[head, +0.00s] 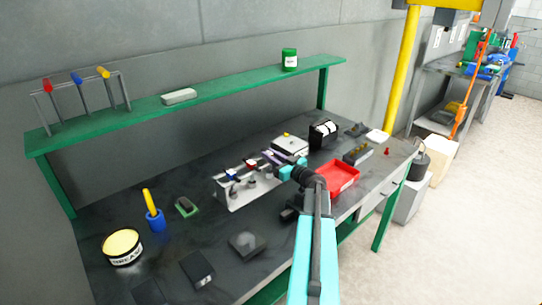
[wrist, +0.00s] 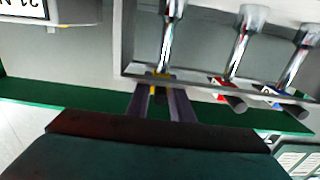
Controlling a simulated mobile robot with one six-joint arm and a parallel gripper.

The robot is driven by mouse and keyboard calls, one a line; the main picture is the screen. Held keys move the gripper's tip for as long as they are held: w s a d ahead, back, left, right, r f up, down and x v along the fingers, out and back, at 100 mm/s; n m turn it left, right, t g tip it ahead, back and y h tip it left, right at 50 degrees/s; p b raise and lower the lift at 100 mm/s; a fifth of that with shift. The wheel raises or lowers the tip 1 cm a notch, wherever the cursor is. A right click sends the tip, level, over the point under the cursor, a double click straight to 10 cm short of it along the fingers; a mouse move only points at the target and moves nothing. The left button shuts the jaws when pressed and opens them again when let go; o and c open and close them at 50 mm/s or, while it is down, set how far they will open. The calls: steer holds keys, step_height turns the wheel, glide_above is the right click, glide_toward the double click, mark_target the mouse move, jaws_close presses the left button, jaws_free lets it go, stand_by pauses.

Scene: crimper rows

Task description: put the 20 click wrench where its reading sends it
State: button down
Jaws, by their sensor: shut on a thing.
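A light metal rack (head: 248,190) stands mid-bench and holds wrenches upright. One has a red band (head: 251,163) and one a blue band (head: 231,174); the wrist view shows the red-banded (wrist: 222,84) and blue-banded (wrist: 270,93) ones beside my gripper. My gripper (wrist: 160,102) is shut on a yellow-banded wrench (wrist: 165,42), whose chrome shaft still lies in line with the rack. I cannot read a 20 on it. A white device with a yellow knob (head: 289,146) sits behind the rack. A partly cut-off label (wrist: 22,8) is hard to read.
A red tray (head: 341,177) lies right of the rack. A black box (head: 322,134) and a dark block (head: 357,154) stand farther right. A grease tub (head: 122,247) and a blue cup (head: 155,219) are at left. A green shelf (head: 232,92) runs above the bench.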

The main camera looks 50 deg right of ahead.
steer(key=c, duration=1.6)
jaws_free()
steer(key=shift+f, duration=0.1)
steer(key=shift+o, duration=0.2)
steer(key=s+b, duration=0.2)
steer(key=s, duration=1)
steer(key=shift+a, duration=0.45)
